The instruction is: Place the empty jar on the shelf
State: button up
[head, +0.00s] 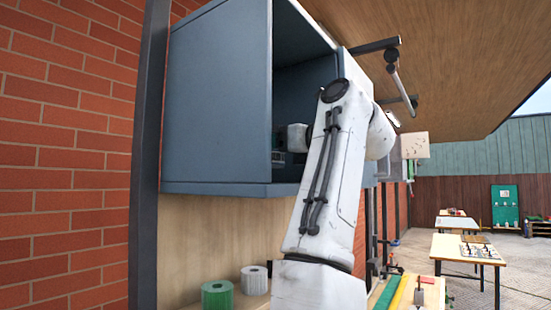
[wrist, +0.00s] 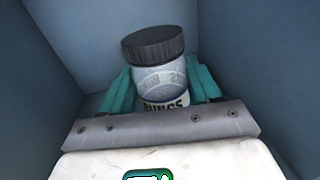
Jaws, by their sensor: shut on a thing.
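The jar (wrist: 163,78) is a clear container with a dark ribbed lid and dark lettering near its base. In the wrist view it stands slightly tilted between the teal fingers of my gripper (wrist: 161,88), which are shut on it. Blue-grey walls surround it. In the head view my white arm reaches into an open blue-grey wall cabinet (head: 217,100), which appears to be the shelf. Most of my gripper is hidden there behind the arm and the cabinet side. I cannot tell whether the jar touches the cabinet floor.
A brick wall (head: 65,150) and a dark post (head: 150,150) stand left of the cabinet. A wooden panel (head: 440,50) juts out at upper right. Below are a green roll (head: 217,295) and a white roll (head: 254,280). Tables (head: 466,250) stand farther off at right.

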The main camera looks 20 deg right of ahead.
aim_at(280, 158)
jog(key=shift+f, duration=1.45)
jog(key=o, duration=1.2)
jog(key=shift+c, duration=0.2)
jog(key=shift+s, duration=0.1)
jog(key=b+v, duration=0.5)
jog(key=v, duration=0.6)
jog(key=shift+s+d, duration=0.25)
jog(key=shift+s, duration=0.1)
